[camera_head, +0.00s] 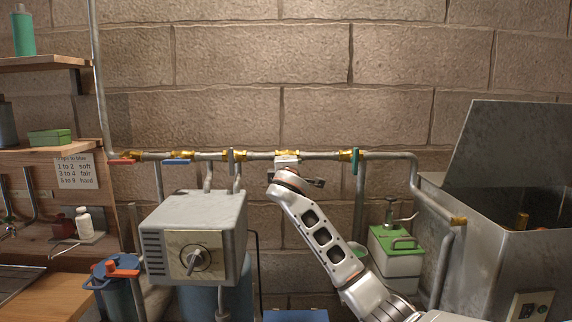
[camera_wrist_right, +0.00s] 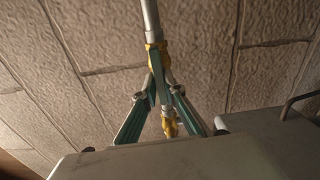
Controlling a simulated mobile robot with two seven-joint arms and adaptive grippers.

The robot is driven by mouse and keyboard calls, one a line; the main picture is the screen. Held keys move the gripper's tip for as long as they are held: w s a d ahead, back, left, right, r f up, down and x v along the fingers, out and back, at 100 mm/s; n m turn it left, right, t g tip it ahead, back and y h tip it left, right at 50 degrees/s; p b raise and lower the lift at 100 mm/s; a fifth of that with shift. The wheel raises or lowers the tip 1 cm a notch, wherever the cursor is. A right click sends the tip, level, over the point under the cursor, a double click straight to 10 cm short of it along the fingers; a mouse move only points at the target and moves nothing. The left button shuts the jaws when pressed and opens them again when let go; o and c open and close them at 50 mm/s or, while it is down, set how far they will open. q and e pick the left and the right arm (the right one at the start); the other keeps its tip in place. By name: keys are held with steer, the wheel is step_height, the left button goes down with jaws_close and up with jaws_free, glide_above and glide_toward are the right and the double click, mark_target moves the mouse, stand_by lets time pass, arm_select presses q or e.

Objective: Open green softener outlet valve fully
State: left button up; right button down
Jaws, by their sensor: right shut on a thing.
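A metal pipe (camera_head: 325,155) runs along the wall with several brass valves. My right gripper (camera_head: 287,162) is up against the pipe at the brass valve (camera_head: 287,153) in the middle of the run, and it hides most of that valve. In the right wrist view my right gripper (camera_wrist_right: 157,95) has its fingers closed together on a narrow green handle (camera_wrist_right: 151,84) beside the brass fittings. The handle's exact angle to the pipe is hard to tell. Another valve with an upright green handle (camera_head: 355,160) is to the right. My left gripper is out of view.
To the left on the pipe are a grey-green upright handle (camera_head: 231,161), a blue handle (camera_head: 177,162) and a red handle (camera_head: 122,161). A grey control box (camera_head: 200,212) stands below. An open metal tank (camera_head: 470,258) is at the right, near a green-lidded container (camera_head: 395,245).

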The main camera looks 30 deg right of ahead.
steer(key=c, duration=2.1)
jaws_free()
steer(key=shift+c, duration=0.2)
steer(key=v, duration=1.2)
steer(key=shift+s, duration=0.1)
